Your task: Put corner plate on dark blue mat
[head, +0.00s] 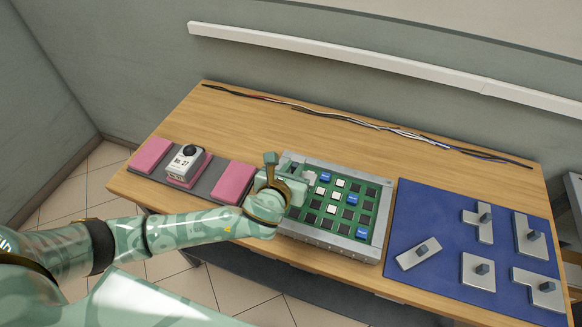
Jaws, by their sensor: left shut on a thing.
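The dark blue mat (440,204) lies on the right of the table. Several light grey plates with dark grey knobs lie on it. One near the mat's right edge, an L-shaped plate (551,297), looks like a corner plate. My left gripper (287,181) is at the left end of the grey-framed tray, far left of the mat. It is shut on a grey piece, largely hidden by the jaws, so its shape cannot be told. My right gripper is out of view.
The tray (328,250) holds a green board with black, white and blue squares. Left of it, a grey strip with pink pads (150,156) carries a labelled block with a black knob (188,158). Cables (330,115) run along the table's back. Bare mat shows at the left.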

